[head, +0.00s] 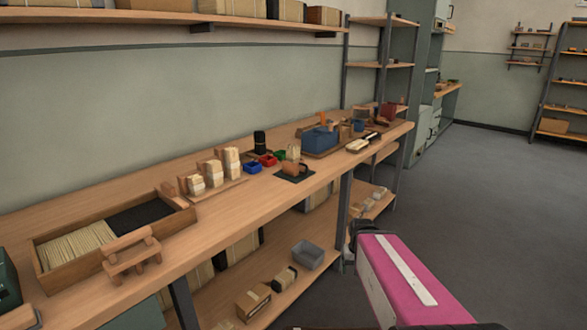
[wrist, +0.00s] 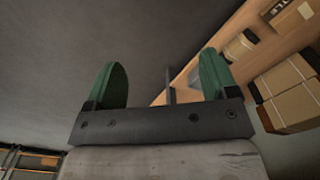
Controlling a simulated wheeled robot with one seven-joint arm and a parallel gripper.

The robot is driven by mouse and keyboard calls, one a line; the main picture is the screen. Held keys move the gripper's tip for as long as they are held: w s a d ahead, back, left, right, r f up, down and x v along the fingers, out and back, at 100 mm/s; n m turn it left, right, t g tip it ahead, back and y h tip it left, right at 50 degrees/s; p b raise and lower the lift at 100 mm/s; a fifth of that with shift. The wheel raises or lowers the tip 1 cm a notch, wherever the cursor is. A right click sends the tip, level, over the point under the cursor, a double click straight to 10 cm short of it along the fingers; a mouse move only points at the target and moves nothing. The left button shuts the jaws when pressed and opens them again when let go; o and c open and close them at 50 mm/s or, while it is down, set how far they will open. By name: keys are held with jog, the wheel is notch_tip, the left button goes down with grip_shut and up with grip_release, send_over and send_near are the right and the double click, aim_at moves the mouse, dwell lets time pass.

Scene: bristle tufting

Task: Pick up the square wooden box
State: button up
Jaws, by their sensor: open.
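Several boxes could match the square wooden box, and I cannot tell which it is. A small brown box with a dark band (head: 253,301) sits on the lower shelf under the bench. A smaller banded box (head: 285,278) is just behind it. The wrist view shows a small box (wrist: 240,45) and a larger tan box (wrist: 290,108) on a wooden shelf to the right. My gripper (wrist: 160,82) has two green fingers, wide apart with nothing between them. It is apart from the boxes, over the grey floor side. In the head view its fingers are not clear.
A grey bin (head: 307,255) stands on the lower shelf. The bench top (head: 215,222) holds a divided wooden tray (head: 45,272) of pale and black bristles, a wooden stand (head: 131,255), bristle bundles and a blue toolbox (head: 321,138). The floor (head: 480,200) at right is clear.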

jog(key=shift+o, duration=1.2)
jog(key=shift+w+a+r, duration=0.1)
jog(key=shift+w, duration=0.1)
jog(key=w+a+r+m+t+y, duration=0.2)
jog(key=w+a+r+m+y, duration=0.1)
jog(key=w+r+m, duration=0.3)
jog(key=w+a+r+m+t+y, duration=0.2)
jog(key=w+a+r+m, duration=0.2)
jog(key=w+r+m, duration=0.3)
jog(key=w+a+r+m+t+y, duration=0.2)
jog(key=w+a+r+m+y, duration=0.1)
jog(key=w+r+m, duration=0.4)
jog(key=shift+w+a+r+y, duration=0.1)
jog(key=shift+w+a+r, duration=0.1)
jog(key=shift+r, duration=0.3)
jog(key=shift+w+a+r+y, duration=0.15)
jog(key=shift+w+r, duration=0.1)
jog(key=shift+r, duration=0.2)
jog(key=shift+w+a+r+y, duration=0.1)
jog(key=shift+w+a+r, duration=0.1)
jog(key=shift+r, duration=0.3)
jog(key=m+t+y, duration=0.2)
jog(key=m, duration=0.4)
send_near(299, 162)
jog(key=x, duration=0.9)
jog(key=shift+w+a+f, duration=0.1)
jog(key=shift+w, duration=0.25)
jog(key=c, duration=1)
jog(key=shift+r, duration=0.2)
